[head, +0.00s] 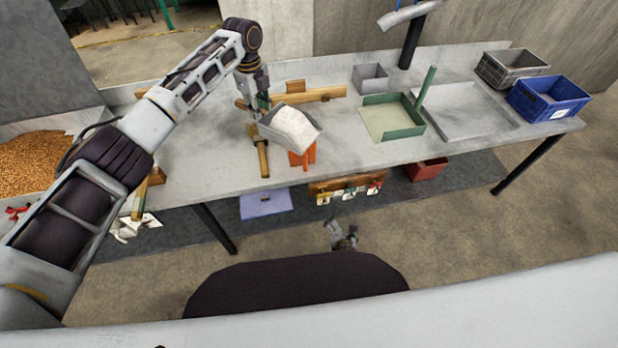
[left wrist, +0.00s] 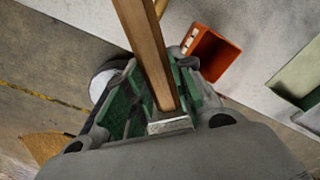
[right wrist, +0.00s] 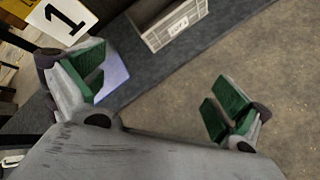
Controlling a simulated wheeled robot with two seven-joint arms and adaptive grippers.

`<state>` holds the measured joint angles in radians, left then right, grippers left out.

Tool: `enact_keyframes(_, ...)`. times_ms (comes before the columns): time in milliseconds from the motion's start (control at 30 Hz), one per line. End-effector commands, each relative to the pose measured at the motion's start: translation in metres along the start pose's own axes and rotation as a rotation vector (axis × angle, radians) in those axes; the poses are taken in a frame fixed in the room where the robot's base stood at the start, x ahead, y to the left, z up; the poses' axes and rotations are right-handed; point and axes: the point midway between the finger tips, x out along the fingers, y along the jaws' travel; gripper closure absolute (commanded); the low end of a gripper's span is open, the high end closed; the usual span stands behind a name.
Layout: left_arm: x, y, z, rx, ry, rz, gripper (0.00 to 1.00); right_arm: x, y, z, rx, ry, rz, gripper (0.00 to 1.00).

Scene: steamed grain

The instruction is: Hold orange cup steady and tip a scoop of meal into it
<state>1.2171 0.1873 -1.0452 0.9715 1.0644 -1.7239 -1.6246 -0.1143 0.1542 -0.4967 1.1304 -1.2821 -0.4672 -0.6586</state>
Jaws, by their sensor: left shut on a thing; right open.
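My left gripper (head: 262,103) is shut on the wooden handle (left wrist: 148,45) of a grey scoop (head: 270,131).
Wooden bars (head: 320,94) lie behind the scoop. A small grey box (head: 370,78), a green-rimmed tray (head: 393,132) and a grey tray (head: 490,128) stand right. A blue crate (head: 547,100) is at far right. Grain (head: 35,160) lies at left. The table edge lies above my right gripper.

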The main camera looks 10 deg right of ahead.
Motion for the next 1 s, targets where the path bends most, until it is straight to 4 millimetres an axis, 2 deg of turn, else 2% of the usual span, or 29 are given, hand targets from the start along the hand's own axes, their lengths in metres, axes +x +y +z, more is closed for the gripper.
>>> enact_keyframes(100, -0.001, -0.001, 0.000, 0.000, 0.000, -0.002, 1.00, -0.001, 0.033, 0.013, -0.109, -0.044, 0.064, 0.00)
enact_keyframes(367, -0.001, -0.001, 0.000, 0.000, 0.000, -0.002, 1.00, -0.010, 0.103, 0.039, -0.338, -0.157, 0.194, 0.00)
enact_keyframes(700, -0.001, -0.001, 0.000, 0.000, 0.000, -0.002, 1.00, -0.038, 0.194, 0.068, -0.618, -0.346, 0.347, 0.00)
enact_keyframes(900, -0.001, -0.001, 0.000, 0.001, 0.000, -0.002, 1.00, -0.057, 0.235, 0.080, -0.741, -0.451, 0.411, 0.00)
enact_keyframes(1000, -0.001, -0.001, 0.000, 0.000, 0.000, -0.002, 1.00, -0.064, 0.247, 0.083, -0.778, -0.484, 0.430, 0.00)
